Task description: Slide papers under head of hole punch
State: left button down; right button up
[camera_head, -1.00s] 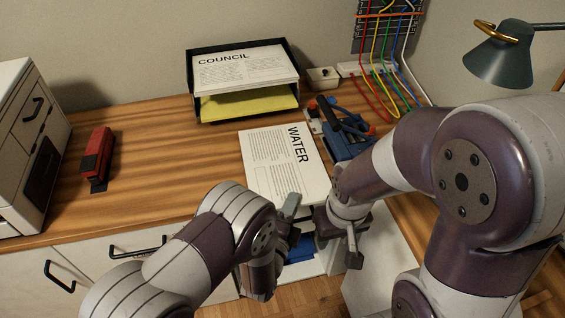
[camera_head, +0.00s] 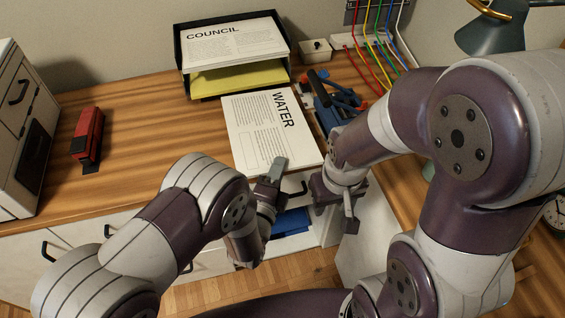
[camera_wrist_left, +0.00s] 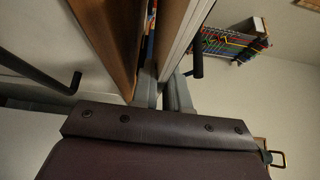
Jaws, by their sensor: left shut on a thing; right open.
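The papers are a white stack headed "WATER" (camera_head: 268,125), lying on the wooden desk with the near edge at the desk's front edge. My left gripper (camera_head: 272,172) is shut on the near edge of the papers; in the left wrist view its fingers (camera_wrist_left: 165,92) close on the pale sheet edge beside the wooden desk edge. The hole punch (camera_head: 338,100) is the blue tool with a black handle, just right of the papers and partly behind my right arm. Whether the papers touch it I cannot tell. My right gripper (camera_head: 335,210) is open and empty, in front of the desk edge.
A black two-level tray (camera_head: 180,68) at the back holds "COUNCIL" sheets and yellow paper. A red stapler (camera_head: 88,137) lies at left beside a white cabinet (camera_head: 12,160). Coloured cables (camera_head: 376,50) and a green lamp (camera_head: 487,35) are at back right. The left desk middle is clear.

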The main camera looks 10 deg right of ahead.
pick_arm(q)
jog(key=shift+s+a+r, duration=0.15)
jog(key=shift+r, duration=0.2)
jog(key=shift+d+f+b, duration=0.2)
jog(key=shift+f+b, duration=0.2)
jog(key=shift+b, duration=0.05)
jog(key=f+b, duration=0.1)
jog(key=d+f+b, duration=0.1)
jog(key=f, duration=0.1)
jog(key=shift+d+b, duration=0.3)
jog(key=shift+b, duration=0.1)
jog(key=shift+d+r, duration=0.1)
jog(key=shift+d, duration=0.5)
jog(key=shift+d+b, duration=0.5)
jog(key=shift+d, duration=1.6)
